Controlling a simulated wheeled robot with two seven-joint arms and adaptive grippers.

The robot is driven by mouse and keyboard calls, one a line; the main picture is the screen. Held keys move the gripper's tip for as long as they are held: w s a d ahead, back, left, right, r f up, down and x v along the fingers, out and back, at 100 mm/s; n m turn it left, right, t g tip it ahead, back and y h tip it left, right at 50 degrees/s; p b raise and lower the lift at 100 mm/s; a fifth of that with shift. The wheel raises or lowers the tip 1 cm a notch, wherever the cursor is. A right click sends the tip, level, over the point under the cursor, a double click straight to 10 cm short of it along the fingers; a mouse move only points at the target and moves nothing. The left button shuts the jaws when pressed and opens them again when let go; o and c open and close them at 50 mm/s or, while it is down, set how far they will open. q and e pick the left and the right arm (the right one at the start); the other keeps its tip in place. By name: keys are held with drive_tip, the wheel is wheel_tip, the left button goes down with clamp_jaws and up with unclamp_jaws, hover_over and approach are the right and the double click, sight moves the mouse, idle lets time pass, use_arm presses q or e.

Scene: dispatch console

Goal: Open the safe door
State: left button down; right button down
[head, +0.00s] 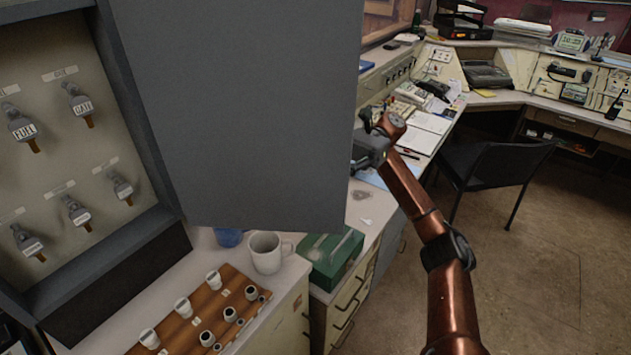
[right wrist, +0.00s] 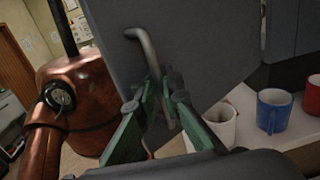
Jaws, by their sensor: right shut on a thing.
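The grey safe door (head: 245,110) stands swung open from the wall safe (head: 150,250), whose inside shows. In the right wrist view the outer face of the door (right wrist: 200,60) carries a curved metal handle (right wrist: 150,50). The green fingers of my right gripper (right wrist: 160,100) are shut on the lower part of this handle. In the head view my right arm reaches in from the lower right to the door's outer edge. The right fingertips are hidden behind the door there. My left gripper is not in view.
Labelled keys (head: 22,125) hang inside the safe. Below stand a white mug (head: 267,253), a blue mug (head: 229,237), a wooden board (head: 190,330) with small cups and a green box (head: 331,258). A chair (head: 495,165) and open floor lie at the right.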

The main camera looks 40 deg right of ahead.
idle(0.3)
drive_tip(key=c, duration=2.4)
unclamp_jaws()
drive_tip(key=shift+s+d, duration=0.1)
drive_tip(key=shift+d, duration=0.1)
drive_tip(key=shift+a, duration=0.1)
